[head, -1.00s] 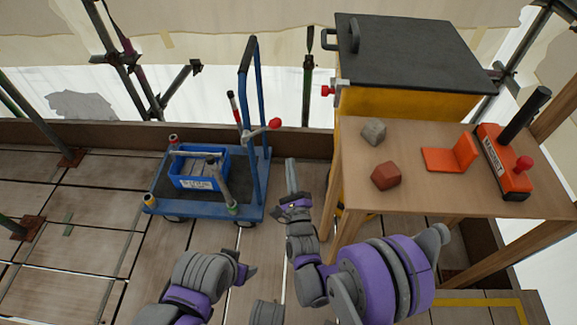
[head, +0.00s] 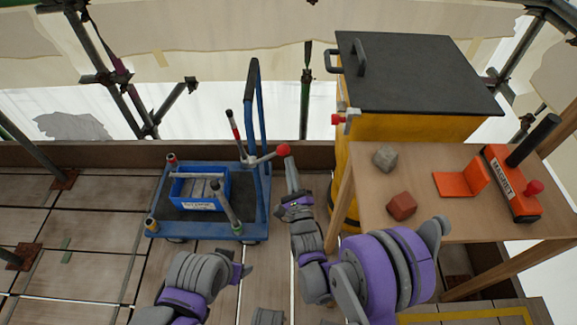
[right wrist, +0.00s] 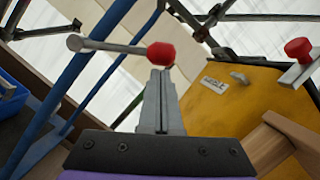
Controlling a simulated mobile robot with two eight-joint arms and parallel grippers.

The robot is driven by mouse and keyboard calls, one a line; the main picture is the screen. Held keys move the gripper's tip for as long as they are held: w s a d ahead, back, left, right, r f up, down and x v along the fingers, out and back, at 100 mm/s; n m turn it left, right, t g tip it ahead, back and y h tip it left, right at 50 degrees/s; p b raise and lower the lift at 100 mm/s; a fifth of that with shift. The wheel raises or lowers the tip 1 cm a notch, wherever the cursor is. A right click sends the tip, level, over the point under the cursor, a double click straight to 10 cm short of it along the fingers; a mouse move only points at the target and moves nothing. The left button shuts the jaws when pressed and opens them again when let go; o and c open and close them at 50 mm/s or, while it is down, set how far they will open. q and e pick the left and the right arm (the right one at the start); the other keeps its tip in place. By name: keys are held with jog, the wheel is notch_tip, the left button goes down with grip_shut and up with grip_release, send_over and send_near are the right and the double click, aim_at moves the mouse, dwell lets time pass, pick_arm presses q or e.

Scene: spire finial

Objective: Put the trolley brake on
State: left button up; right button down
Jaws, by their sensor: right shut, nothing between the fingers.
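The blue trolley (head: 258,190) stands on the deck with its tall push handle at its right side. A grey lever with a red knob (head: 283,150) sticks out to the right from near the handle. My right gripper (head: 290,162) is shut and empty, pointing up at the knob. In the right wrist view its fingers (right wrist: 158,95) lie together, with the red knob (right wrist: 161,55) just beyond their tips. I cannot tell whether they touch. My left gripper (head: 240,271) is low in front of the trolley, and its finger opening is not clear.
A blue crate (head: 224,186) sits on the trolley among short posts. To the right is a wooden table (head: 440,222) with a grey block, a red block and orange tools. Behind it stands a yellow bin (head: 400,128) with a black lid. Deck at left is mostly clear.

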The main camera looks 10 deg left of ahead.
pick_arm(q)
jog(key=shift+w+a+r, duration=0.1)
jog(key=shift+a+r, duration=0.05)
pick_arm(e)
jog(key=shift+a+r, duration=0.1)
jog(key=shift+r, duration=0.05)
jog(key=shift+r, duration=0.1)
